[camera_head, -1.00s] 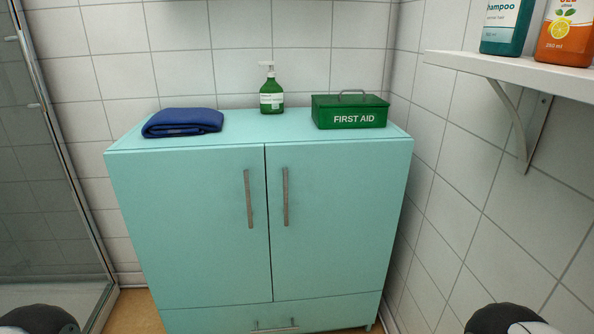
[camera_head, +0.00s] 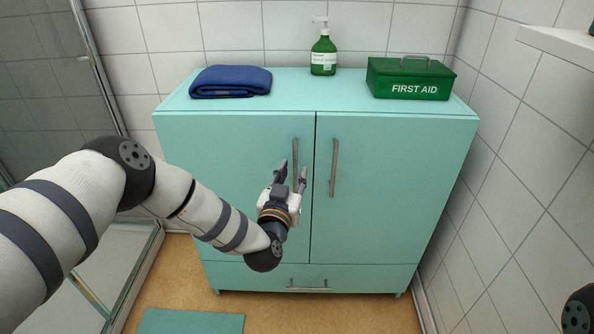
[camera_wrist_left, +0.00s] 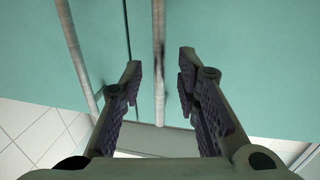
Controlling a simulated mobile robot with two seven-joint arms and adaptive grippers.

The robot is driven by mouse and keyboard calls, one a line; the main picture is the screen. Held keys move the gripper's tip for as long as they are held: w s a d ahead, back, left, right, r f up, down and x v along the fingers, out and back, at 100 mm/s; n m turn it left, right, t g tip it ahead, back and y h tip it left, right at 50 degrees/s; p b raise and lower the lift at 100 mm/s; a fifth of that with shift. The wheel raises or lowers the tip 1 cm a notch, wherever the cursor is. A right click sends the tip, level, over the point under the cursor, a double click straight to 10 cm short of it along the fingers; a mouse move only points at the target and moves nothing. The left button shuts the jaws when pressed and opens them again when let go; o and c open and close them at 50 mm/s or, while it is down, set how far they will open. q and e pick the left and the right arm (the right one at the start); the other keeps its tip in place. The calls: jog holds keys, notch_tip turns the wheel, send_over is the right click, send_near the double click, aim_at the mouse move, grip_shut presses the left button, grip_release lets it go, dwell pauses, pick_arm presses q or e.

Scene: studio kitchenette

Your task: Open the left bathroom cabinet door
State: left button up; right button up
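The left cabinet door (camera_head: 235,180) is turquoise and looks shut, flush with the right door. Its upright grey bar handle (camera_head: 295,150) is near the middle seam, its lower part partly hidden by my left gripper (camera_head: 291,171). That gripper is open, in front of the door at the handle's lower part. In the left wrist view, the handle (camera_wrist_left: 158,35) runs between the two spread fingers of the gripper (camera_wrist_left: 160,68), with a gap on each side. I cannot tell how deep it sits between them. My right gripper is not in view.
The right door's handle (camera_head: 334,167) is close beside the gripper. A blue folded towel (camera_head: 230,82), a green soap bottle (camera_head: 323,50) and a green first aid box (camera_head: 410,78) stand on top. A drawer handle (camera_head: 309,289) is below. A glass shower panel (camera_head: 50,80) is at left.

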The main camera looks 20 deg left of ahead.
pick_arm(q)
jog(key=shift+w+a, duration=0.1)
jog(key=shift+w, duration=1.3)
grip_shut()
jog(key=shift+s, duration=0.1)
